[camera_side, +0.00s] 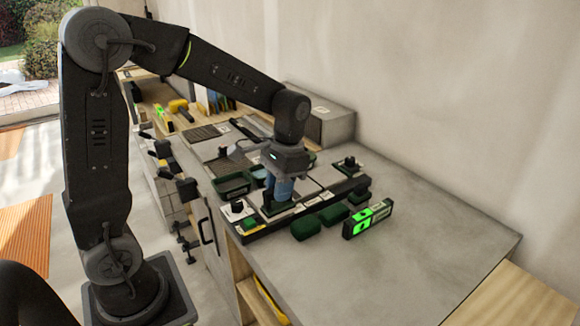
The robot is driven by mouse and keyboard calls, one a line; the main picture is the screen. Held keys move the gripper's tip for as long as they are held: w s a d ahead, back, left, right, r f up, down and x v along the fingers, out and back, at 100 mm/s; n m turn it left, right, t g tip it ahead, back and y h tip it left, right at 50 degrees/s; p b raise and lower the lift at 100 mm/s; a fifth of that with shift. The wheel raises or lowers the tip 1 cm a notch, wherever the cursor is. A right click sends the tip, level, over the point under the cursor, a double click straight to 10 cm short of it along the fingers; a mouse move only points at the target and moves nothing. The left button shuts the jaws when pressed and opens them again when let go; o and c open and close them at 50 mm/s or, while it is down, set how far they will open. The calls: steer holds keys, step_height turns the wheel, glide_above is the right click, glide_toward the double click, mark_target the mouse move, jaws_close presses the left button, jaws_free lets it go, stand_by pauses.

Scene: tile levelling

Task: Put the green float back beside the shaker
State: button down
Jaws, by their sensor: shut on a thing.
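My gripper (279,192), with blue fingers, points down over the tile area near the front of the grey bench. It is shut on the green float (275,210), a dark green piece low between and below the fingers. The fingers partly hide the float. I cannot tell whether the float touches the surface under it. I cannot pick out the shaker with certainty.
Two dark green blocks (306,227) lie just right of the black rail. A level with bright green faces (368,219) stands beside them. A green tray (232,184) is left of my gripper. A grey box (327,124) stands at the wall. The bench's right front is clear.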

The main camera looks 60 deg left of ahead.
mark_target(273, 210)
steer(key=shift+s+d+f, duration=0.2)
steer(key=shift+s+d, duration=0.05)
steer(key=shift+s, duration=0.2)
steer(key=shift+s+d+f, duration=0.2)
steer(key=shift+s+d, duration=0.05)
steer(key=shift+s, duration=0.2)
steer(key=shift+s+f, duration=0.1)
steer(key=shift+f, duration=2.9)
steer(key=shift+f, duration=1.5)
steer(key=c, duration=0.6)
jaws_free()
steer(key=shift+r, duration=4.05)
